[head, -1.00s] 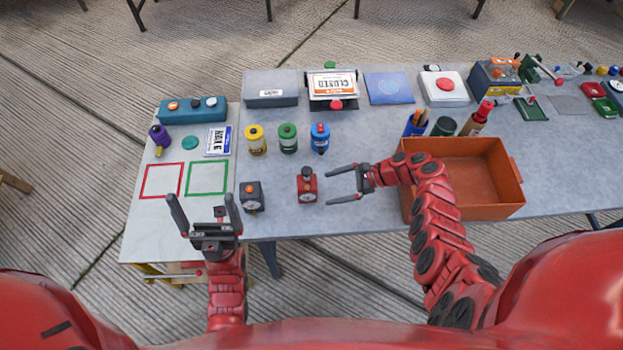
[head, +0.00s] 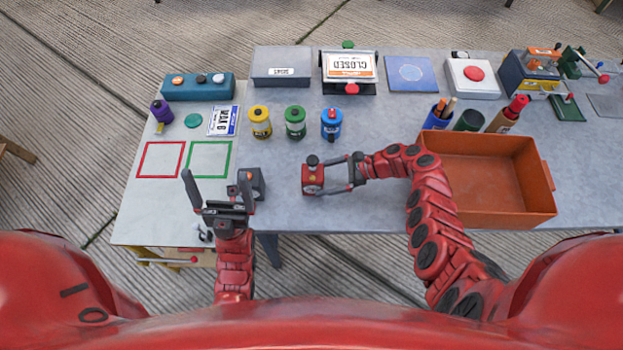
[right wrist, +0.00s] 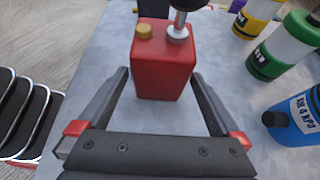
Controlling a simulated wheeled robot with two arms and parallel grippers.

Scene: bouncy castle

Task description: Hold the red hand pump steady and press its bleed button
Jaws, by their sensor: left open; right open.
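The red hand pump (head: 313,180) stands upright on the grey table, with a dark round knob on top. In the right wrist view the red pump (right wrist: 162,70) shows a brass-coloured button (right wrist: 144,31) beside the knob's pale collar. My right gripper (head: 328,174) is open, its fingers reaching from the right to either side of the pump; I cannot tell whether they touch it. It also shows in the right wrist view (right wrist: 162,85). My left gripper (head: 212,178) is open and empty, left of the pump, in front of a dark grey device (head: 256,183) with an orange button.
An orange bin (head: 545,172) stands right of my right arm. Yellow (head: 260,122), green (head: 295,122) and blue (head: 331,124) bottles stand behind the pump. Red (head: 160,160) and green (head: 210,159) outlined squares lie at the left. The table in front of the pump is clear.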

